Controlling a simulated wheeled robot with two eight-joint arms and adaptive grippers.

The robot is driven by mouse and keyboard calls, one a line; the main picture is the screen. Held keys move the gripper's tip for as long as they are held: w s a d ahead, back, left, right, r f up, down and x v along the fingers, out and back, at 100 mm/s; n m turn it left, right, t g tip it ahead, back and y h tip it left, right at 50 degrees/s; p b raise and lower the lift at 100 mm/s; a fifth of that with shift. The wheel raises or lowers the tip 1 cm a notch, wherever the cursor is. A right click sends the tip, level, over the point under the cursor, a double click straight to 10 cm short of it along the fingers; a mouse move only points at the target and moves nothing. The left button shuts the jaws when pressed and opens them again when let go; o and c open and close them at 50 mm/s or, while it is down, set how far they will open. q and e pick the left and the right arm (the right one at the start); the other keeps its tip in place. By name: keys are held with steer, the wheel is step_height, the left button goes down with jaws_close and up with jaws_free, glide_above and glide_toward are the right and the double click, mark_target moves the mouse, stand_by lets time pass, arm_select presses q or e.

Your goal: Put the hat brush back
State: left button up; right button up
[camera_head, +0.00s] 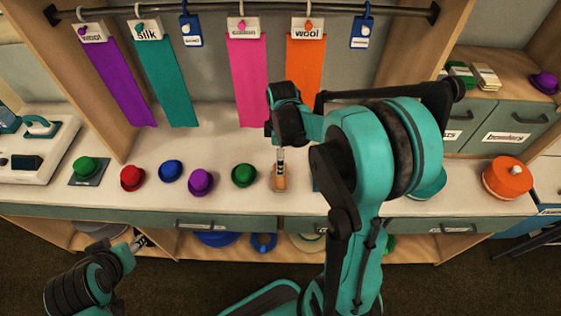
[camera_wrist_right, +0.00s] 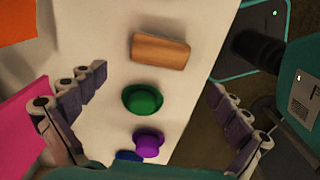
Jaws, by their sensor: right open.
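The hat brush, a light wooden block (camera_head: 281,183), lies on the counter to the right of a green hat (camera_head: 244,175). In the right wrist view the brush (camera_wrist_right: 160,49) lies above the green hat (camera_wrist_right: 142,100), its bristles not visible. My right gripper (camera_wrist_right: 162,90) is open and empty, its fingers spread wide on either side of the hats and brush. In the head view the right gripper (camera_head: 281,158) hangs just above the brush. My left gripper (camera_head: 140,241) is low at the left, in front of the counter; its jaws are too small to read.
Purple (camera_head: 200,182), blue (camera_head: 171,171) and red (camera_head: 132,178) hats stand left on the counter (camera_head: 230,205). A green hat (camera_head: 86,168) sits on a dark mat. Fabric strips (camera_head: 246,90) hang from a rail (camera_head: 250,9). An orange round box (camera_head: 507,177) stands right.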

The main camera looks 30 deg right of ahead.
steer(key=s+a+r+m+t, duration=0.7)
steer(key=s+a+r+m, duration=0.3)
steer(key=s+m, duration=0.1)
steer(key=shift+a+m, duration=0.4)
steer(key=shift+r, duration=0.1)
steer(key=shift+f+b, duration=0.3)
steer(key=shift+f, duration=0.05)
stand_by(0.5)
